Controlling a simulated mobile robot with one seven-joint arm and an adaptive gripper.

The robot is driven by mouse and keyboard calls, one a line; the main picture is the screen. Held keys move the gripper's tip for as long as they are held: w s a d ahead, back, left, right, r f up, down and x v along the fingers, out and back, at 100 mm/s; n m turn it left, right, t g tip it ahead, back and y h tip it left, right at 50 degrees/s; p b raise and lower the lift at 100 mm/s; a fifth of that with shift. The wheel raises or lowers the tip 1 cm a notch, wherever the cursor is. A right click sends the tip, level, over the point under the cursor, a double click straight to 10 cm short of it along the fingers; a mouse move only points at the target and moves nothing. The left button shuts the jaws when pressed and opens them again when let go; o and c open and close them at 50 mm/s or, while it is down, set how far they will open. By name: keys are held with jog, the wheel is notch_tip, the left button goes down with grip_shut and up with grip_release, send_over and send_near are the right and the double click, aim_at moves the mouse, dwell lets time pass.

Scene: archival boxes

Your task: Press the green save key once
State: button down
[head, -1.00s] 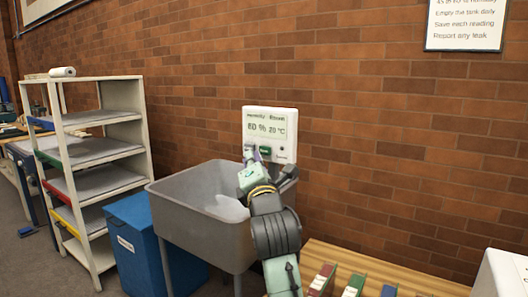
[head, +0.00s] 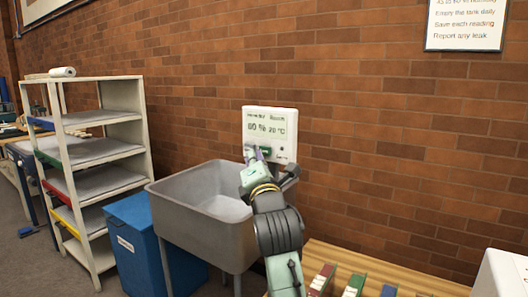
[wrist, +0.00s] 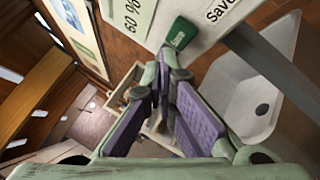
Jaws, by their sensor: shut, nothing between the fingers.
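The white wall unit (head: 285,152) has a display reading 60 % and 20 °C. The green save key (wrist: 181,33) shows clearly in the wrist view, beside the printed word "Save". In the head view the key (head: 265,149) is partly hidden by my fingers. My gripper (head: 252,154) is shut and empty, raised in front of the unit's lower part.
A grey sink (head: 170,196) stands below the unit, with a blue bin (head: 124,243) to its left. A shelf rack (head: 146,130) stands further left. A wooden slatted surface (head: 420,288) with coloured binders is at lower right. A notice (head: 465,40) hangs upper right.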

jog(key=shift+w+d, duration=0.1)
dwell(0.6)
jog(key=shift+w+d, duration=0.2)
jog(key=shift+w, duration=0.05)
jog(key=shift+w+d, duration=0.25)
jog(key=shift+w, duration=0.15)
dwell(0.7)
jog(key=shift+s+a, duration=0.5)
jog(key=shift+s, duration=0.25)
jog(key=shift+s+a+b, duration=0.25)
jog(key=shift+s+a, duration=0.5)
jog(key=shift+s, duration=0.3)
jog(key=shift+s+a+b, duration=0.2)
jog(key=shift+s+a, duration=0.55)
jog(key=shift+s, duration=0.25)
